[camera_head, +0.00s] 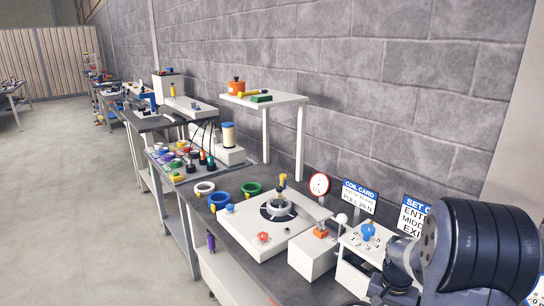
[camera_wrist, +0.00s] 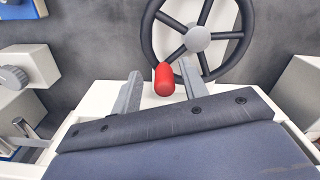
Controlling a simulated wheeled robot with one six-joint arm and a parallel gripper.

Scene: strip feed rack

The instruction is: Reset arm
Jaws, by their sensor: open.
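My gripper (camera_wrist: 159,70) shows in the wrist view with its two grey fingers apart. A red knob (camera_wrist: 164,79) shows in the gap between the fingers, touching neither side clearly; I cannot tell how deep between them it sits. Behind it stands a black-rimmed handwheel (camera_wrist: 153,35) with a grey hub and spokes. In the head view my arm fills the lower right, and the gripper is out of sight there.
A white unit (camera_head: 253,248) with a black round plate stands on the bench. Beside it are a white box (camera_head: 312,258), a blue-knobbed dial panel (camera_head: 357,245), a gauge (camera_head: 319,184) and signs (camera_head: 360,196). Floor (camera_head: 90,200) at left is clear.

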